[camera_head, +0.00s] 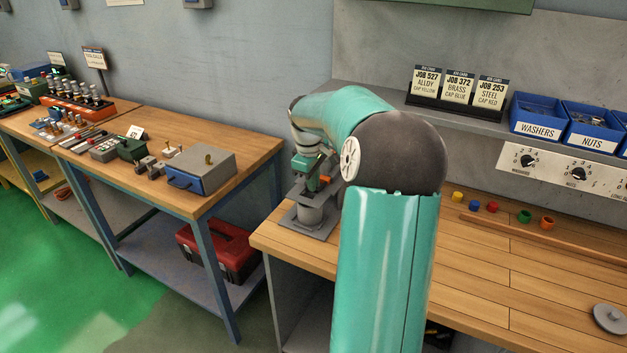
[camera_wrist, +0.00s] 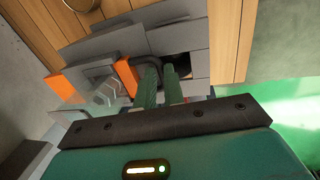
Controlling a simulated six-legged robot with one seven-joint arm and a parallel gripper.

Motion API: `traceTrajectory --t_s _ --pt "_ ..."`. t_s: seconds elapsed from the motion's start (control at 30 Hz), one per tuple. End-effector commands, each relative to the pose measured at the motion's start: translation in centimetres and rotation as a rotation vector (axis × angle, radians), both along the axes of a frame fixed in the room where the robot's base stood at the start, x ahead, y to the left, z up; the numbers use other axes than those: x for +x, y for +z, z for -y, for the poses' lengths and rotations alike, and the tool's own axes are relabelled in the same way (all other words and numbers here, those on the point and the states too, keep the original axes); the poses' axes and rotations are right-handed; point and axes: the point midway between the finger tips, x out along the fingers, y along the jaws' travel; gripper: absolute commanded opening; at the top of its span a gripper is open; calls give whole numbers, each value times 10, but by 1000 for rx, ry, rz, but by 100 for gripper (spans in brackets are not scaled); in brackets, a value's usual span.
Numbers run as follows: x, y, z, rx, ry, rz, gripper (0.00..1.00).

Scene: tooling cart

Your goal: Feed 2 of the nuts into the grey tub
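My gripper (camera_head: 311,181) points down over a grey fixture (camera_head: 308,222) with a round body, at the left end of the near workbench. In the wrist view its two green fingers (camera_wrist: 160,85) lie close together beside grey blocks (camera_wrist: 100,45) and orange parts (camera_wrist: 70,80). A dark opening shows just past the fingertips. I cannot tell whether anything is between the fingers. A blue bin labelled NUTS (camera_head: 592,134) stands on the back shelf; single nuts are too small to make out. I cannot tell for sure which thing is the grey tub; the round grey body may be it.
A blue WASHERS bin (camera_head: 538,118) stands left of the nuts bin. Below is a dial panel (camera_head: 560,163). Several coloured caps (camera_head: 491,207) and a grey lid-like disc (camera_head: 610,318) lie on the bench (camera_head: 480,265). A second table (camera_head: 205,200) with tools stands at left.

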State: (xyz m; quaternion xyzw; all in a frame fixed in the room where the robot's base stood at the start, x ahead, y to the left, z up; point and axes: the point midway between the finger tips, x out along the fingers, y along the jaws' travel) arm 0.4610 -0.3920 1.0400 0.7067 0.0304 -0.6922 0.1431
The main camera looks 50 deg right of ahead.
Motion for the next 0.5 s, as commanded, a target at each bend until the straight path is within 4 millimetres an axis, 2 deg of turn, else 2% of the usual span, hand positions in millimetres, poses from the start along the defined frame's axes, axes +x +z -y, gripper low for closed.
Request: traceTrajectory --t_s 0.27,0.37,0.5 --pt "-1 1 -1 0 -1 -1 0" --pt "-3 1 -11 -1 1 -2 0" --pt "-10 2 -37 -3 3 -2 0"
